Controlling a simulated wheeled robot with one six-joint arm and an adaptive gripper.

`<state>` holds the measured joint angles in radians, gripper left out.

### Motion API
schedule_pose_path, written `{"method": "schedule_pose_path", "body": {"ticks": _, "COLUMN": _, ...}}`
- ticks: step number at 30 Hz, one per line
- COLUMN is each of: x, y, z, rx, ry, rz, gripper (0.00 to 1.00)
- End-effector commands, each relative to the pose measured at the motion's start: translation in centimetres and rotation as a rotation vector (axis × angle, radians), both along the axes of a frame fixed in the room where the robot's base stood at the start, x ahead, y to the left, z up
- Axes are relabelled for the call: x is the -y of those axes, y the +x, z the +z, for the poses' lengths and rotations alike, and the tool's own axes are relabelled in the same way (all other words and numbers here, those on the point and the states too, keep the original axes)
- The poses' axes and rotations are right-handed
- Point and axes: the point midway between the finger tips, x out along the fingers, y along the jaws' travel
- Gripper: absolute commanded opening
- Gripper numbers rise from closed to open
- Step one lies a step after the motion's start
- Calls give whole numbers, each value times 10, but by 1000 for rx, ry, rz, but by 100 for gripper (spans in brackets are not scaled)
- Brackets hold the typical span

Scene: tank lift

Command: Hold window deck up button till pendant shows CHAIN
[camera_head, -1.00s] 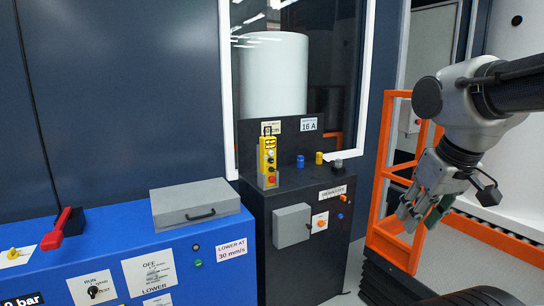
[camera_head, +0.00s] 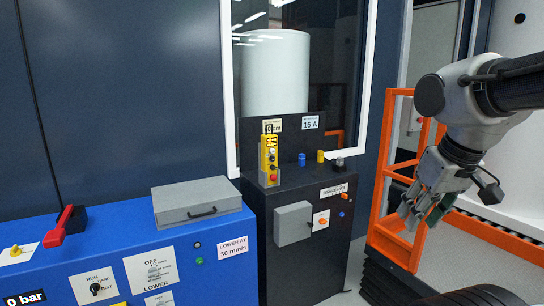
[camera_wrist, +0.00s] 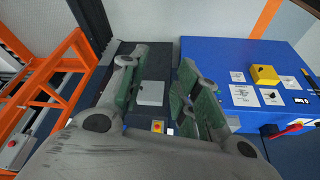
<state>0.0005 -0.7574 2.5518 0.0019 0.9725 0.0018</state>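A yellow pendant (camera_head: 269,160) with several buttons and a red one low down stands upright at the back left of the black console (camera_head: 300,255), under the window (camera_head: 335,80). The writing at its top is too small to read. Blue (camera_head: 301,160) and yellow (camera_head: 320,156) round buttons and a dark one (camera_head: 339,164) stand along the console top. I cannot tell which is deck up. My gripper (camera_head: 418,212) hangs at the right, in front of the orange frame and apart from the console. In the wrist view its green-padded fingers (camera_wrist: 160,90) are spread, with nothing between them.
A blue cabinet (camera_head: 215,275) with a grey box (camera_head: 203,200) and a red lever (camera_head: 65,226) stands at the left. An orange rail frame (camera_head: 383,180) stands right of the console. A grey box (camera_head: 293,223) juts from the console's front.

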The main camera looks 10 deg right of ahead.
Motion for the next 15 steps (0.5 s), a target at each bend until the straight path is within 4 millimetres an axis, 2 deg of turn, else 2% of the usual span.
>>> {"method": "schedule_pose_path", "body": {"ticks": 10, "x": 0, "y": 0, "z": 0, "rx": 0, "ry": 0, "rz": 0, "gripper": 32}}
{"method": "schedule_pose_path", "body": {"ticks": 15, "x": 0, "y": 0, "z": 0, "rx": 0, "ry": 0, "rz": 0, "gripper": 1}}
